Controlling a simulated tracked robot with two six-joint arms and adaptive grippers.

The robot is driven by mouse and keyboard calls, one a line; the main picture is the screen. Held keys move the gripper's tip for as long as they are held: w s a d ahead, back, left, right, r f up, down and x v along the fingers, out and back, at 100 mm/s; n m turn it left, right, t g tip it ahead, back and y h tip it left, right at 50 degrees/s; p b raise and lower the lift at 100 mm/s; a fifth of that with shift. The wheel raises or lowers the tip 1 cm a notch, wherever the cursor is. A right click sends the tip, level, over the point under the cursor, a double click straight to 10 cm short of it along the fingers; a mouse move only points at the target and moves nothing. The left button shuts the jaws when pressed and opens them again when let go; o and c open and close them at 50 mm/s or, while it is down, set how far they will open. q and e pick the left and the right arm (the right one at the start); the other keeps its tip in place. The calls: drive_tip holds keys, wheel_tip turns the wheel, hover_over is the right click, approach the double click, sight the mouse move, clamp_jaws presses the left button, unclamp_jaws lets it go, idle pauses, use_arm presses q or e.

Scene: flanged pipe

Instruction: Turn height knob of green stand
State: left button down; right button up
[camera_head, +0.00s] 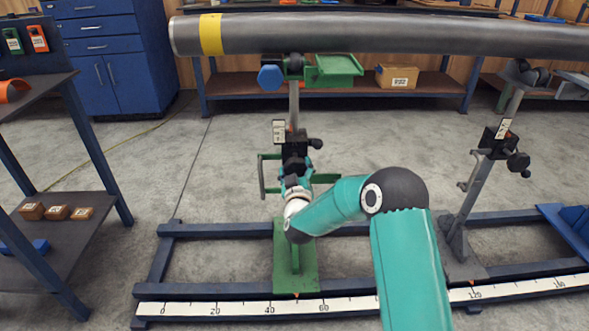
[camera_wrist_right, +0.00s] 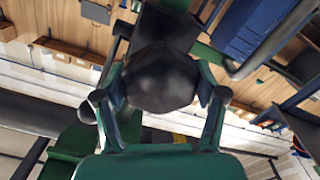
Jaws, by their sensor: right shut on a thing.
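The green stand (camera_head: 281,262) stands on the blue floor frame, with a green base plate and a grey post up to the pipe. A black clamp block with a small white label sits on its post. My right gripper (camera_head: 296,172) is at this block, reaching up from below. In the right wrist view the black faceted knob (camera_wrist_right: 160,75) lies between the two fingers of my right gripper (camera_wrist_right: 164,98), which are shut on it. In the head view the gripper and arm hide most of this knob. My left gripper is not in view.
A grey pipe (camera_head: 400,34) with a yellow band lies across the stand tops. A second, grey stand (camera_head: 468,195) stands at right. A white scale (camera_head: 240,307) runs along the frame's front. A shelf cart (camera_head: 60,200) is at left. Open floor lies behind the frame.

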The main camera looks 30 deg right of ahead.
drive_tip(key=n, duration=0.3)
drive_tip(key=n+p, duration=0.1)
drive_tip(key=shift+w+a+n, duration=0.1)
drive_tip(key=shift+a+n, duration=0.15)
drive_tip(key=shift+n, duration=0.15)
drive_tip(key=n+p, duration=0.1)
drive_tip(key=n, duration=0.3)
drive_tip(key=shift+n, duration=0.3)
drive_tip(key=n+p, duration=0.1)
drive_tip(key=n, duration=0.4)
drive_tip(key=shift+a+f, duration=0.1)
drive_tip(key=shift+f+n+p, duration=0.15)
drive_tip(key=shift+n+p, duration=0.5)
drive_tip(key=shift+n, duration=1.25)
drive_tip(key=o, duration=1)
drive_tip(key=shift+o, duration=0.7)
drive_tip(key=shift+d, duration=0.2)
